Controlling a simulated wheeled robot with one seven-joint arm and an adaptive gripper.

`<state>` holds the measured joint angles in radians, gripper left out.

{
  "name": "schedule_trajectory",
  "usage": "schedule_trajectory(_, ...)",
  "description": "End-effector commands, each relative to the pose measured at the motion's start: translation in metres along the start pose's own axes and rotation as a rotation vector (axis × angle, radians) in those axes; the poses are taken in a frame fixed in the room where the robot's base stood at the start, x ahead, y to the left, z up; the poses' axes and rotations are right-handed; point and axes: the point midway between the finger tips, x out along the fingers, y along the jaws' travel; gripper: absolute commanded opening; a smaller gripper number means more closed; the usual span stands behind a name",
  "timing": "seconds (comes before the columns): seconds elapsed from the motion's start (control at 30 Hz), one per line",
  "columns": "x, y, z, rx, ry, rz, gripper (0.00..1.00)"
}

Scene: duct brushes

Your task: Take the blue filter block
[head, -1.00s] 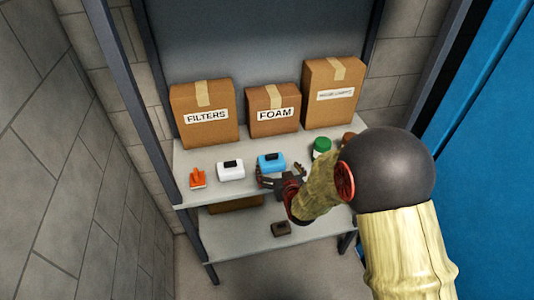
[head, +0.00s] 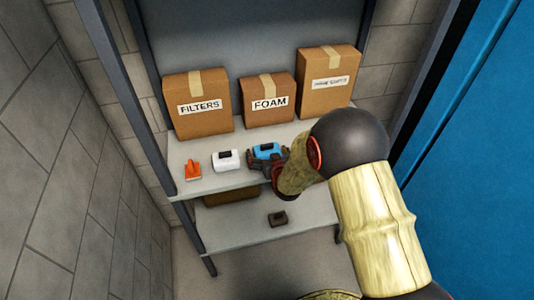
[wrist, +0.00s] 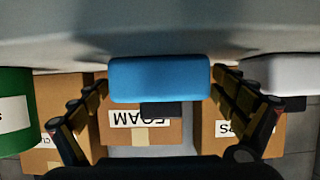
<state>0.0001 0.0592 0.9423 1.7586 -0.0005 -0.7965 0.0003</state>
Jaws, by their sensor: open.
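The blue filter block (head: 267,150) sits on the upper shelf in front of the FOAM box, with a dark piece on it. In the wrist view, which is upside down, the blue block (wrist: 160,80) lies between my spread fingers. My gripper (head: 268,160) is at the block's front, with a finger on either side. It is open, and gaps show between the fingers and the block in the wrist view. My gripper hides the block's lower front in the head view.
A white block (head: 226,160) stands close left of my gripper, with an orange item (head: 192,170) beyond it. Boxes FILTERS (head: 198,120), FOAM (head: 268,115) and a taller one (head: 328,98) stand behind. A green container (wrist: 14,130) shows in the wrist view. A small dark block (head: 278,218) lies on the lower shelf.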

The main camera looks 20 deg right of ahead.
Motion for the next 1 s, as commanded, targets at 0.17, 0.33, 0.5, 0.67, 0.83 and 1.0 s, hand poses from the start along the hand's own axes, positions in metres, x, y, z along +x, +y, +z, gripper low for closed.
schedule_trajectory(0.17,-0.0002,0.0000,-0.0001,0.000,0.000,0.000,0.88)
schedule_trajectory(0.33,-0.0003,0.0000,-0.0002,0.000,0.000,0.000,0.78)
schedule_trajectory(0.5,-0.0003,0.0000,-0.0001,0.000,0.000,0.000,0.69)
schedule_trajectory(0.67,-0.0003,0.0000,-0.0001,0.000,0.000,0.000,0.59)
schedule_trajectory(0.83,-0.0003,0.0000,-0.0001,0.000,0.000,0.000,0.50)
schedule_trajectory(1.0,-0.0003,0.0000,-0.0003,0.000,0.000,0.000,0.50)
